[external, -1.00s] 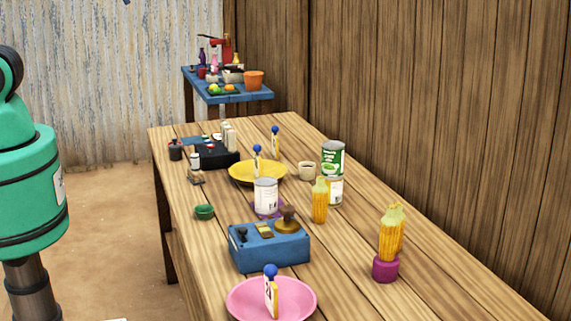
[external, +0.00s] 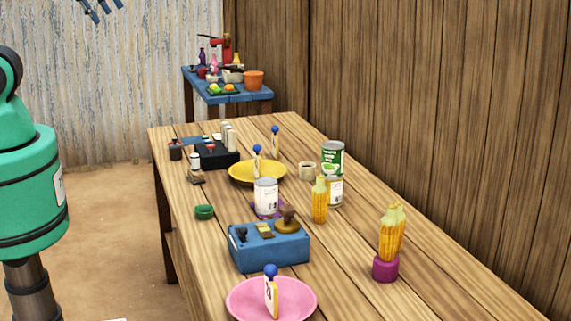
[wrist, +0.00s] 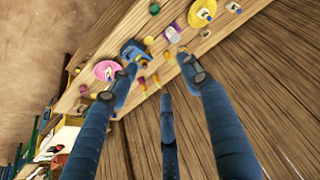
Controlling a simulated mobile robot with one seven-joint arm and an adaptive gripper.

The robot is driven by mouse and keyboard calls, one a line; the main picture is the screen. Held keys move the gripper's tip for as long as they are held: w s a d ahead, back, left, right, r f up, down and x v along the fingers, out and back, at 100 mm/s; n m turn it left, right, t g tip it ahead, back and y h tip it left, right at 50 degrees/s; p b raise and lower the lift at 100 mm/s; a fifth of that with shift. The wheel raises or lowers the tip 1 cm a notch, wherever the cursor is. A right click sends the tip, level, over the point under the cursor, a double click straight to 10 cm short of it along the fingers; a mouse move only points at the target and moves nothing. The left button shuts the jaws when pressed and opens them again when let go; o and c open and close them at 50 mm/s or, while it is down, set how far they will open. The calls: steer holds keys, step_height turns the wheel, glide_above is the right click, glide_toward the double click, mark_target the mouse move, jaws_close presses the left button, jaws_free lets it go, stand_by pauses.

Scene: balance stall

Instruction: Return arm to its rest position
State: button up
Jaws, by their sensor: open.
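My gripper (external: 100,8) shows only by its dark fingertips at the top edge of the external view, high above the floor and left of the long table (external: 345,250). In the wrist view my gripper (wrist: 160,76) has its blue fingers spread open with nothing held between them. The table lies well beyond the fingertips and touches none of them. Part of my green arm stands at the left of the external view; the links joining it to the gripper are out of frame.
On the table are a pink plate (external: 240,300), a blue box (external: 260,251), a yellow plate (external: 243,179), cans including a green-labelled one (external: 333,153), corn cobs (external: 387,237) and a green bowl (external: 204,212). A blue side table (external: 228,97) stands behind. A plank wall is at right.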

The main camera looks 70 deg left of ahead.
step_height(320, 180, down, 13)
steer(key=b, duration=1.2)
steer(key=shift+r, duration=0.2)
stand_by(0.4)
